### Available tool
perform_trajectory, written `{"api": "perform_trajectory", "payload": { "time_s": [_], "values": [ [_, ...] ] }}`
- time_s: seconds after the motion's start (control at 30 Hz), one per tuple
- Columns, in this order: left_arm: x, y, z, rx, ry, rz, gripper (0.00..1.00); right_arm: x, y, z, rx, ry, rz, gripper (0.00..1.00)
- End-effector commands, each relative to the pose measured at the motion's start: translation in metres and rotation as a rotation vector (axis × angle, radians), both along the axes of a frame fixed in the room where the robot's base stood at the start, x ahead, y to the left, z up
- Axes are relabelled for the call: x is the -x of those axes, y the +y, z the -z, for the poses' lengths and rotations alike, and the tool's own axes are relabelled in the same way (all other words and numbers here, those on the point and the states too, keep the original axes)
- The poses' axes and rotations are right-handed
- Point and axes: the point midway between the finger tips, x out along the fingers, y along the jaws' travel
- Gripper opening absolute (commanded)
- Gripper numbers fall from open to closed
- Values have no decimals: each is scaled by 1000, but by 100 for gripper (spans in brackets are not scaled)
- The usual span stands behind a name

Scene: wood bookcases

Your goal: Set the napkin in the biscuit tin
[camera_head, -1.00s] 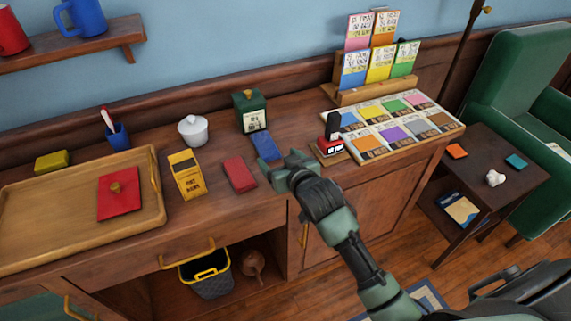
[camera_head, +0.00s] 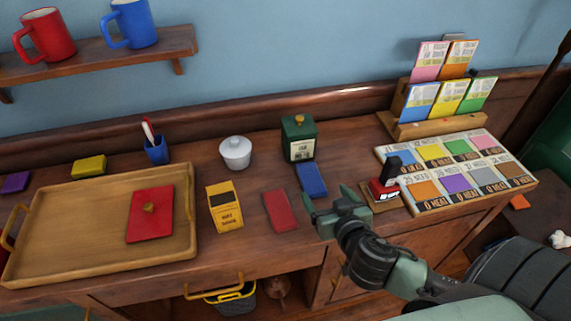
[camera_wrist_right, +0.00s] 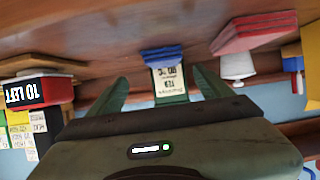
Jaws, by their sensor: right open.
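No piece is labelled clearly as the napkin. A folded blue piece (camera_head: 312,180) and a folded red piece (camera_head: 280,210) lie flat on the counter; I cannot tell whether either is the napkin. A dark green lidded tin (camera_head: 299,140) with a gold knob and pale label stands behind the blue piece. A red square (camera_head: 150,220) with a gold knob lies on the tray; which one is the biscuit tin is unclear. My right gripper (camera_head: 332,205) is open and empty, just right of the blue piece. In the right wrist view the blue piece (camera_wrist_right: 162,54) appears beyond the open fingers (camera_wrist_right: 160,92).
The wooden tray (camera_head: 60,265) fills the counter's left. A stamp (camera_head: 384,185) and card board (camera_head: 455,205) lie to the right. A shelf (camera_head: 110,55) holds mugs.

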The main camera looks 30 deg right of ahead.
Motion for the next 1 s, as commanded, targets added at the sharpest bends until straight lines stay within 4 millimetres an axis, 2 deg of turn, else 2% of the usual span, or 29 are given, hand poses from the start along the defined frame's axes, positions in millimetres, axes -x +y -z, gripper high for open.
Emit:
{"api": "perform_trajectory", "payload": {
  "time_s": [0.37,0.6,0.87,0.9,1.0],
  "values": [
    [15,7,-8,-9,22,2,44,-37,-7,14,-2,-5,3,80],
    [14,7,-13,-10,20,2,44,-65,-11,29,-5,-3,3,80],
    [9,7,-13,-8,13,2,44,-68,-12,32,-5,-1,2,80],
    [8,7,-13,-8,12,2,44,-68,-12,32,-5,-1,2,74],
    [8,6,-13,-8,12,1,44,-68,-12,32,-5,-1,2,47]
  ]
}}
